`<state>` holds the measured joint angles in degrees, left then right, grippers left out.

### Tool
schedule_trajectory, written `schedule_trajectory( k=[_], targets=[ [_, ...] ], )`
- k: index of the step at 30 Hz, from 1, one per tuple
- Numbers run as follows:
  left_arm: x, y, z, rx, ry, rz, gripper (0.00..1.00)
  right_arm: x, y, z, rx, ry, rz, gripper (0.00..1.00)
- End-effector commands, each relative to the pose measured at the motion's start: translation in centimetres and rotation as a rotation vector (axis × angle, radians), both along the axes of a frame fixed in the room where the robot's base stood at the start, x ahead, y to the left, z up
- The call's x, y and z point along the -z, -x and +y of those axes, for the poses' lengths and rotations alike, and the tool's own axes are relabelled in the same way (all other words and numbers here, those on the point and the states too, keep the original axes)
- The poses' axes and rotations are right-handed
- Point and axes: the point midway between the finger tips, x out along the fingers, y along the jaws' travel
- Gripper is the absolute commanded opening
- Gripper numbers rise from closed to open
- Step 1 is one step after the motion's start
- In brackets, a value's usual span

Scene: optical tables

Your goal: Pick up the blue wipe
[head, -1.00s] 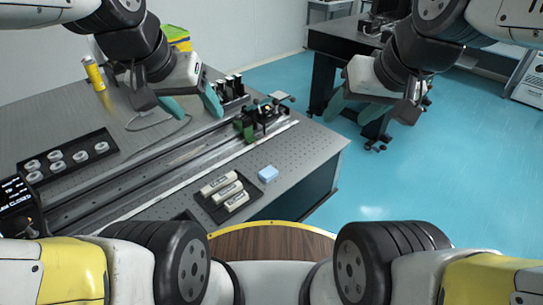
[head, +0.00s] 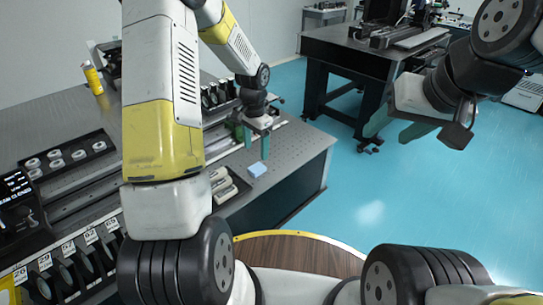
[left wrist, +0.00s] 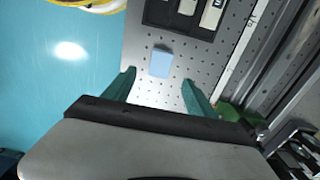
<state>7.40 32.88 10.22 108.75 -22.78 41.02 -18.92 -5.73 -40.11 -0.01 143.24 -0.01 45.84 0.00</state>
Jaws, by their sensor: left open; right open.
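The blue wipe (head: 257,169) is a small light-blue block lying flat on the perforated table top (head: 292,150), near its right edge. It also shows in the left wrist view (left wrist: 161,62), just beyond and between the two teal fingertips. My left gripper (head: 257,146) is open and empty, fingers pointing down above the table behind the wipe; in the left wrist view its fingers (left wrist: 158,80) stand apart on either side. My right gripper (head: 392,133) is open and empty, in the air over the floor at the right.
Long rails and optical mounts (head: 218,93) lie behind. A yellow bottle (head: 93,78) stands at the far left. The table top right of the rails is mostly clear.

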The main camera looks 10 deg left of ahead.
Motion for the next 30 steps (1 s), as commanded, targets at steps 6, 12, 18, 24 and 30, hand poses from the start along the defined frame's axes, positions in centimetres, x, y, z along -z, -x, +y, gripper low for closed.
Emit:
schedule_trajectory(
  k=[6,12,18,24,30],
  targets=[
    [2.4,0.0,0.0,0.006,0.001,0.007,0.65,0.0,0.0,0.0,0.000,0.000,0.000,0.55],
    [4.9,0.0,0.1,0.006,0.001,0.008,0.65,0.0,0.0,0.0,0.000,0.000,0.000,0.55],
    [7.6,0.0,0.2,0.004,0.000,0.006,0.65,0.0,0.0,0.0,0.000,0.000,0.000,0.55],
    [8.2,-0.1,0.2,0.005,0.000,0.004,0.65,0.0,0.0,0.0,0.000,0.000,0.000,0.55],
    [8.1,-0.1,0.2,0.005,0.001,0.004,0.48,0.0,0.0,0.0,0.000,0.000,0.000,0.55]
  ],
)
